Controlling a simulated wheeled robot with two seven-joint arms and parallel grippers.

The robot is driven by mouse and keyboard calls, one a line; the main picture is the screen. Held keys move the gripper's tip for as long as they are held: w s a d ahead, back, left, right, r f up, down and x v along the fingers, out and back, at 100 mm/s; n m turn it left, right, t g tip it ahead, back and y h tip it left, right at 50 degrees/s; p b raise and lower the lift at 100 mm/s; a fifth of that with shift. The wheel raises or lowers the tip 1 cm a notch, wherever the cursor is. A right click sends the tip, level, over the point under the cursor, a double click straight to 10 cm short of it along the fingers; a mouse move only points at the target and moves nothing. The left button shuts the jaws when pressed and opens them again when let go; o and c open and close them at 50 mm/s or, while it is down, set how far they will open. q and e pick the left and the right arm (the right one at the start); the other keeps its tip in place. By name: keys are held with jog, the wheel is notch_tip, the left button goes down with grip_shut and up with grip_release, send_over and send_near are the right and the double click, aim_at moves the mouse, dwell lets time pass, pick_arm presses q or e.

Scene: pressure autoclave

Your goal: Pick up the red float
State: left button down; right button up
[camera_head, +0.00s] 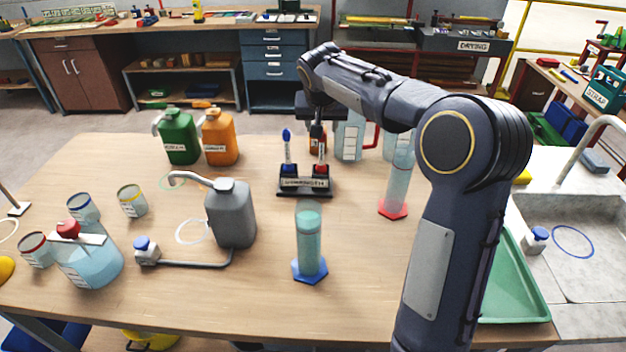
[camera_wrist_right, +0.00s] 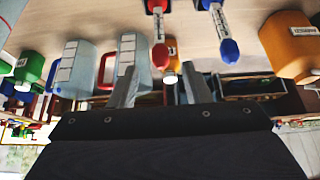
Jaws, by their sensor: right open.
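The red float (camera_head: 322,154), with a red bulb on top and a white scale stem, stands upright in a dark labelled rack (camera_head: 305,193) at the middle of the table. The blue float (camera_head: 287,138) stands left of it. In the right wrist view, which is upside down, the red float (camera_wrist_right: 160,54) lines up with the gap between my open fingertips, and the blue float (camera_wrist_right: 228,50) is to the right of them. My right gripper (camera_wrist_right: 159,78) is empty; its depth from the float is unclear. My left gripper is out of view.
A blue-based cylinder (camera_head: 308,245) stands in front of the rack and a red-based cylinder (camera_head: 397,190) to its right. Clear jugs (camera_head: 349,138) stand behind. Green (camera_head: 179,137) and orange (camera_head: 220,138) jugs and a grey can (camera_head: 231,215) stand left. A green tray (camera_head: 518,285) is at right.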

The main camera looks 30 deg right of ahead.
jog(key=p, duration=0.1)
send_over(321, 159)
jog(key=w, duration=0.1)
jog(key=f, duration=0.4)
jog(key=d+f, duration=0.1)
jog(key=f, duration=0.1)
jog(key=shift+w, duration=0.2)
jog(key=shift+r, duration=0.1)
jog(key=shift+c, duration=0.4)
grip_shut()
